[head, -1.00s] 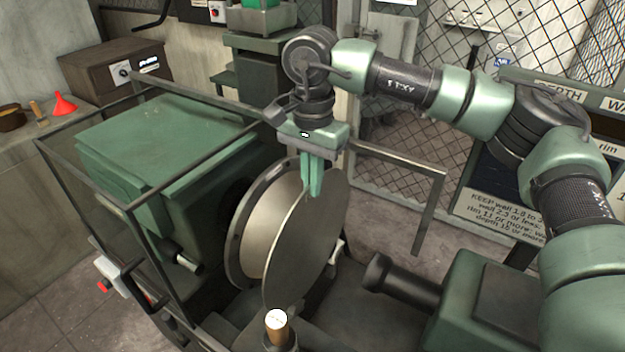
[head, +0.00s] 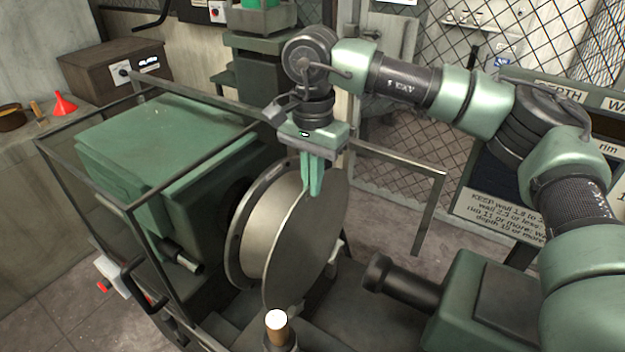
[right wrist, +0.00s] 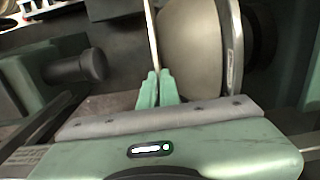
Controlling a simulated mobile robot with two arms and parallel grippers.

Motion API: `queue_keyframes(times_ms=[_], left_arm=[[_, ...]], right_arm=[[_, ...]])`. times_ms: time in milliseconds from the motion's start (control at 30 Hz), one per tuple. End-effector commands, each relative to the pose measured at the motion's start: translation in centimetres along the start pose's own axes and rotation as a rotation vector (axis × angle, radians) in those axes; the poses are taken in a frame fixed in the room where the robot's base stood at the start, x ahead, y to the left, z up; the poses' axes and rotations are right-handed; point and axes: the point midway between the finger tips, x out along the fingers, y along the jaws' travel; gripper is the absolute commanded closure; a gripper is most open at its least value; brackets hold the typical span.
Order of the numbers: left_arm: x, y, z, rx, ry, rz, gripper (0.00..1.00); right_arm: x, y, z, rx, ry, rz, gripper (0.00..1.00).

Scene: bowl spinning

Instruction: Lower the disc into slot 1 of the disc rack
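A large, thin grey disc (head: 308,245) hangs upright, its edge showing as a thin line in the right wrist view (right wrist: 153,40). My right gripper (head: 312,190) points down and is shut on the disc's top edge; its green fingers pinch the edge in the right wrist view (right wrist: 155,88). The disc is beside the round, pale metal form (head: 270,225) of the lathe; whether they touch is unclear. The disc rack and its slot 1 cannot be made out. My left gripper is not in view.
The green lathe headstock (head: 165,140) stands left inside a dark-framed guard (head: 135,255). A green tailstock (head: 480,300) with a dark spindle (head: 395,280) is at right. A post with a pale top (head: 276,325) stands below the disc. A metal rail (head: 400,160) is behind.

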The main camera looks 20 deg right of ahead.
Motion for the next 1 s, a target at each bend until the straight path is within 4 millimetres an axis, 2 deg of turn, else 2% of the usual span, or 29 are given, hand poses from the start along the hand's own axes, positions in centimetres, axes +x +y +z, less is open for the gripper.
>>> queue_keyframes(times_ms=[1000], left_arm=[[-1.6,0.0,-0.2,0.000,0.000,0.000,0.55]], right_arm=[[-2.9,0.0,0.0,0.000,0.000,-0.002,1.00]])
